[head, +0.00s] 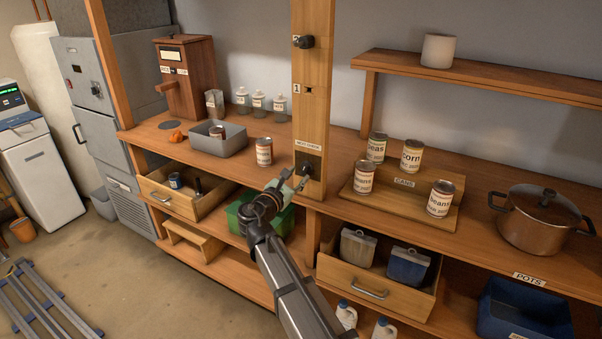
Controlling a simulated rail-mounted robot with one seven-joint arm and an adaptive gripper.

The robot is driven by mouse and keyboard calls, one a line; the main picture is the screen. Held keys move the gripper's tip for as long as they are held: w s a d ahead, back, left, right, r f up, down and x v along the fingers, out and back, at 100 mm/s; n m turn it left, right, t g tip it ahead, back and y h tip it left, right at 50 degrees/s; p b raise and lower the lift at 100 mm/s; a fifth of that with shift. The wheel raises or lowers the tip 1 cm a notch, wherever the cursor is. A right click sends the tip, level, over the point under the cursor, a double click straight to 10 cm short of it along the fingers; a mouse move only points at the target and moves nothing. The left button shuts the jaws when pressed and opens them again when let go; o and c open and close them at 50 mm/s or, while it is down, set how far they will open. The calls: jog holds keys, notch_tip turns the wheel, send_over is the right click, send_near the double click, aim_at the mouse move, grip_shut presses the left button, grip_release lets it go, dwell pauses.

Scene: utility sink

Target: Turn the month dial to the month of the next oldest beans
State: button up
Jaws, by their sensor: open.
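A dark square dial plate (309,161) with a knob is set low on the wooden post, under a small label too small to read surely. My gripper (300,181) is open just in front of the plate's lower part; whether it touches the knob cannot be told. On the raised board marked CANS (405,183) stand a front-left beans can (363,180), a front-right beans can (440,200), a corn can (411,157) and a can reading like peas or beans (376,149). Another labelled can (264,152) stands left of the post. The dates are not legible.
A grey bin (232,143) with a can inside stands left of the post. A pot (541,215) stands at right. Open drawers (185,195) (375,275) jut out below the counter on both sides of my arm. Knobs (304,42) sit higher on the post.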

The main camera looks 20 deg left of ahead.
jog(key=v, duration=0.8)
jog(key=shift+s, duration=0.1)
